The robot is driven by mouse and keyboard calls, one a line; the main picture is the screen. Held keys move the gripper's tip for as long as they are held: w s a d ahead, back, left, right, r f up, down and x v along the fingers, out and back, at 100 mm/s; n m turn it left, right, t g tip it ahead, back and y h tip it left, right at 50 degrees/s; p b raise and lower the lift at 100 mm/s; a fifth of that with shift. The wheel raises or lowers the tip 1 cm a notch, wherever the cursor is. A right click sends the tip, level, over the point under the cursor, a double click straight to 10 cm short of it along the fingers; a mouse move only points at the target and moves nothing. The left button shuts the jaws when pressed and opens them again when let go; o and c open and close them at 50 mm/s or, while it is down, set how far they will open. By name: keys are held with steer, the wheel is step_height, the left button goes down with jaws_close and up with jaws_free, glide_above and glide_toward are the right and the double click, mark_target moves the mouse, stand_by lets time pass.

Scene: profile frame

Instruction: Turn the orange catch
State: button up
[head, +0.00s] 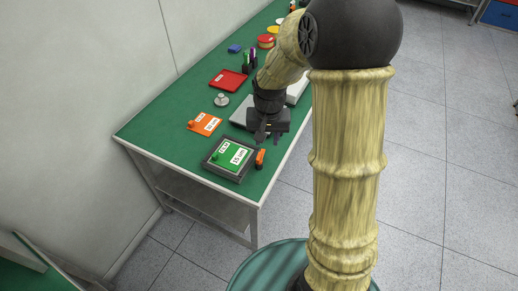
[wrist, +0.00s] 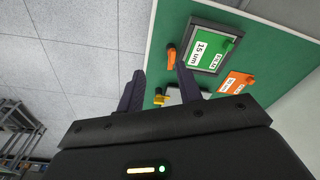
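The orange catch (head: 260,158) sits at the right edge of a dark grey frame (head: 208,166) on the green bench. In the wrist view the catch (wrist: 171,58) is beside the frame's left side. The frame holds a green plate (head: 222,169) with a green knob and white labels, one reading 15 um. My gripper (head: 267,139) is above the bench, just behind the catch in the head view. In the wrist view my gripper (wrist: 160,84) has its two dark fingers apart with nothing between them. The catch lies beyond the fingertips, nearer the right finger; I see no contact.
An orange plate (head: 203,125) with a knob lies left of my gripper. A silver knobbed weight (head: 221,100), a red tray (head: 229,81), a pale plate (head: 240,113) and a blue block (head: 235,48) stand farther back. The bench's right edge is close to the catch.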

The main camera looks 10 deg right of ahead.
mark_target(259, 156)
steer(key=w+f+m+g+p, duration=0.1)
steer(key=w+m+p, duration=0.1)
steer(key=w, duration=0.7)
steer(key=shift+w+f+m+p, duration=0.3)
steer(key=shift+f+m, duration=0.05)
steer(key=shift+m, duration=0.25)
steer(key=shift+a+f, duration=0.1)
steer(key=shift+f, duration=0.05)
step_height(259, 156, down, 17)
steer(key=p, duration=0.4)
jaws_close()
